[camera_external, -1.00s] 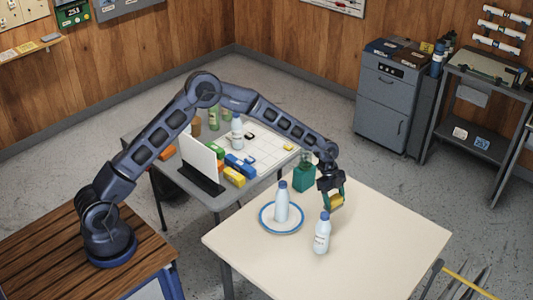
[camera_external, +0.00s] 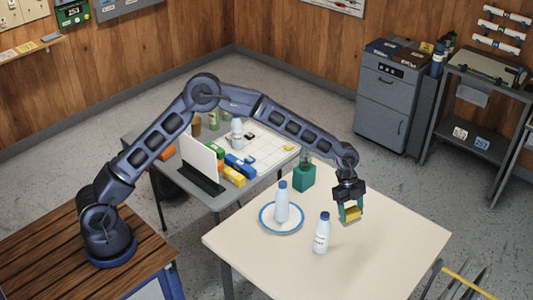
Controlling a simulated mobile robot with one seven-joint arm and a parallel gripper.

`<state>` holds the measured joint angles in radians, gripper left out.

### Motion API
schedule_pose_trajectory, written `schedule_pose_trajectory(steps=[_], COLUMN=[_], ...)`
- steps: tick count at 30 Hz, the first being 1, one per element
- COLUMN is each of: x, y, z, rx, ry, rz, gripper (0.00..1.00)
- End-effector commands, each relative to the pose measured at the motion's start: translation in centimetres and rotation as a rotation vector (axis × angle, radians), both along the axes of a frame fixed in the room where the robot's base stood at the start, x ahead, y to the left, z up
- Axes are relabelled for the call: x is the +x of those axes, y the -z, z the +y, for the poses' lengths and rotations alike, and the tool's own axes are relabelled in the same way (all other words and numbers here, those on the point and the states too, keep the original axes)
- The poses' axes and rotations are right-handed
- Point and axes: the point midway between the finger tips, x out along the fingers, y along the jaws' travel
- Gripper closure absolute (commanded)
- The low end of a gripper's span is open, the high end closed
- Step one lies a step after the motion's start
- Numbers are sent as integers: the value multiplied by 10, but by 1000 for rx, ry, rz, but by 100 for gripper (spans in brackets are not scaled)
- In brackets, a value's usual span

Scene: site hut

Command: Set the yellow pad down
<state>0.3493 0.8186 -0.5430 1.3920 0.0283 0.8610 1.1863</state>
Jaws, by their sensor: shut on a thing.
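The yellow pad (camera_external: 353,214) is a small block with a dark greenish underside. My gripper (camera_external: 350,211) is shut on it, pointing down over the right part of the cream table (camera_external: 390,255). The pad is at or just above the table top; I cannot tell whether it touches. It is to the right of and behind a white bottle with a blue cap (camera_external: 321,235).
A second white bottle (camera_external: 282,205) stands on a blue-rimmed plate (camera_external: 266,227) to the left. A teal block-shaped holder (camera_external: 304,178) stands at the table's back edge. The table's right and front are clear. A grey table (camera_external: 215,198) with several items stands behind.

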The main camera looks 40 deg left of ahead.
Motion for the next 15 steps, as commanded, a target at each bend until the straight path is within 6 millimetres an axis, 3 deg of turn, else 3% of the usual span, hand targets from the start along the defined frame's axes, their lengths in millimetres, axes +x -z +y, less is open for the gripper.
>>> schedule_pose_trajectory(steps=[3, 8, 15], x=[-20, -32, -34], y=[-1, 3, 45], z=[-23, -35, -37], rx=[0, 0, 2], ry=[31, 48, 50], rz=[-1, 0, 2], gripper=[63, 63, 63])
